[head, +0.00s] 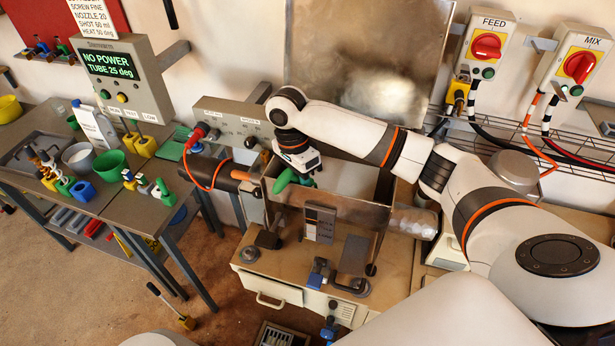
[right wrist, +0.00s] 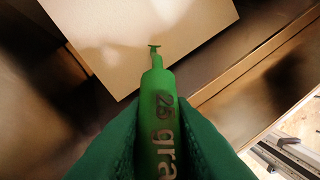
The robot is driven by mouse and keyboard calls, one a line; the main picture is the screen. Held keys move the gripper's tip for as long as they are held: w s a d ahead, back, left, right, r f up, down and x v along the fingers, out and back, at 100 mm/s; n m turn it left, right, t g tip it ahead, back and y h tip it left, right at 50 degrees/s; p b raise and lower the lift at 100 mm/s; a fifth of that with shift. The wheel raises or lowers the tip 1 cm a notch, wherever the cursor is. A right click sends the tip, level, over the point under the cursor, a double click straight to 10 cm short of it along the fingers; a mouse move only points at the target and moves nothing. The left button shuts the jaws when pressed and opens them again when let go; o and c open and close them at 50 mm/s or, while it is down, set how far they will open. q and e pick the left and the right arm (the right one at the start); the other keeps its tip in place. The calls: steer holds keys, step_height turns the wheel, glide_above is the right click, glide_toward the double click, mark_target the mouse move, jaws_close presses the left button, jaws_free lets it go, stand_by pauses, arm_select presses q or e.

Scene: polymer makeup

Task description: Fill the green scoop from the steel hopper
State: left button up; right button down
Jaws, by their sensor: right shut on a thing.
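The steel hopper (head: 331,213) is an open-topped metal box on the machine in the middle of the head view. My right gripper (head: 303,178) reaches down into its left part. It is shut on the green scoop (head: 283,181), whose end shows just left of the fingers. In the right wrist view the scoop's green handle (right wrist: 160,112) with printed lettering lies between two green finger pads. A narrow neck with a small crosspiece points away over a pale tan surface (right wrist: 150,25). The scoop's bowl and its contents cannot be made out. My left gripper is out of view.
A side table (head: 150,215) at left holds a green bowl (head: 109,165), a grey bowl (head: 79,158) and small tools. An orange cable (head: 205,184) runs just left of the hopper. A steel sheet (head: 345,65) stands behind it. FEED (head: 485,47) and MIX (head: 575,65) switches hang at right.

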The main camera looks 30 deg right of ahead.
steer(key=shift+w+a+f+h, duration=0.35)
steer(key=shift+a+f+h, duration=0.15)
steer(key=shift+a, duration=0.1)
steer(key=shift+w+a+r+h, duration=0.1)
steer(key=shift+a+r+h, duration=0.05)
steer(key=shift+r+h, duration=0.15)
steer(key=shift+w+r+h, duration=0.15)
steer(key=shift+r+h, duration=0.3)
steer(key=shift+h, duration=0.05)
steer(key=shift+r, duration=0.15)
steer(key=shift+w+a, duration=0.1)
steer(key=shift+r, duration=0.15)
